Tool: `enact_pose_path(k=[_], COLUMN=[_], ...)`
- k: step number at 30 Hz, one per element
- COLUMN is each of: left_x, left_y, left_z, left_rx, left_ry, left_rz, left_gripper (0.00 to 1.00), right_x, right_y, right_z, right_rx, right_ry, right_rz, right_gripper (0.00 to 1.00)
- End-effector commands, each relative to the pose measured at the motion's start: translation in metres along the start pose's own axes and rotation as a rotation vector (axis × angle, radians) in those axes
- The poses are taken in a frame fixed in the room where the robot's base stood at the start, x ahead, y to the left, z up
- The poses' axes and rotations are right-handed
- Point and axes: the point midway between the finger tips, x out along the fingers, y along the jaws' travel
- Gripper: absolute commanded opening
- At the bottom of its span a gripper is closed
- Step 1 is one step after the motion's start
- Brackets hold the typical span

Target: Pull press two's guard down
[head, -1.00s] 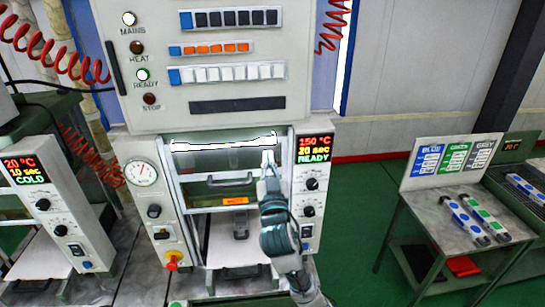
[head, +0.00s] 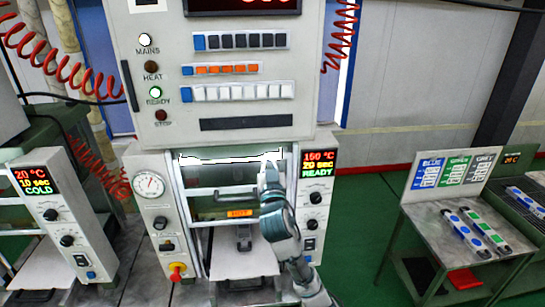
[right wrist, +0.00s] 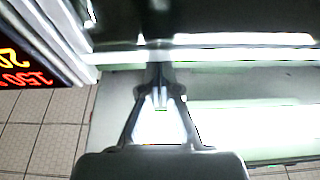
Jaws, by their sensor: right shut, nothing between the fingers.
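The middle press, whose display (head: 318,164) reads 150 °C, 20 sec, READY, has a clear framed guard (head: 205,207) with a horizontal handle bar and an orange label (head: 240,213). The guard sits in the upper part of the opening, which is open below it. My right gripper (head: 269,163) is shut and empty, at the upper right of the guard, near the bright strip under the press head. In the right wrist view my shut fingers (right wrist: 160,98) are close to a pale horizontal bar; I cannot tell whether they touch it. My left gripper is not in view.
Another press (head: 67,215) at left reads 20 °C, 10 sec, COLD. A red and yellow stop button (head: 177,270) is on the middle press's left post. At right, a side table (head: 426,222) carries blue and green marked bars. Green floor between is clear.

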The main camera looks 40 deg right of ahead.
Motion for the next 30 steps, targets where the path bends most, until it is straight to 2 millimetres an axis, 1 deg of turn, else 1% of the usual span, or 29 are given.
enact_pose_path(k=[5,9,12,17,20,22,24,26,30], left_x=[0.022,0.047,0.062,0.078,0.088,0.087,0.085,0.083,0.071], left_y=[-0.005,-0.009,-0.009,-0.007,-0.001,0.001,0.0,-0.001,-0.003], left_z=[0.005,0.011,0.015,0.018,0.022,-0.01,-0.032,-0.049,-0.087], left_rx=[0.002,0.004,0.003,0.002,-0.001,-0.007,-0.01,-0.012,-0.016], left_ry=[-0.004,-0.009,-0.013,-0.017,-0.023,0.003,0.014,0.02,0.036], left_rz=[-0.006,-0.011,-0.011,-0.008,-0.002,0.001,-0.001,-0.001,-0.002], left_gripper=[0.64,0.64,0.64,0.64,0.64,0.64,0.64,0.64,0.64], right_x=[-0.009,-0.02,-0.027,-0.035,-0.042,-0.046,-0.05,-0.054,-0.064], right_y=[0.003,0.005,0.007,0.007,0.005,0.005,0.005,0.004,0.004], right_z=[0.031,0.07,0.094,0.12,0.135,0.146,0.158,0.168,0.195], right_rx=[0.004,0.005,0.006,0.005,0.003,0.003,0.003,0.003,0.003], right_ry=[-0.004,-0.009,-0.01,-0.009,-0.01,-0.009,-0.01,-0.009,-0.009], right_rz=[0.0,0.0,0.001,0.003,0.002,0.001,0.002,0.001,0.001], right_gripper=[0.0,0.0,0.0,0.0,0.0,0.0,0.0,0.0,0.0])
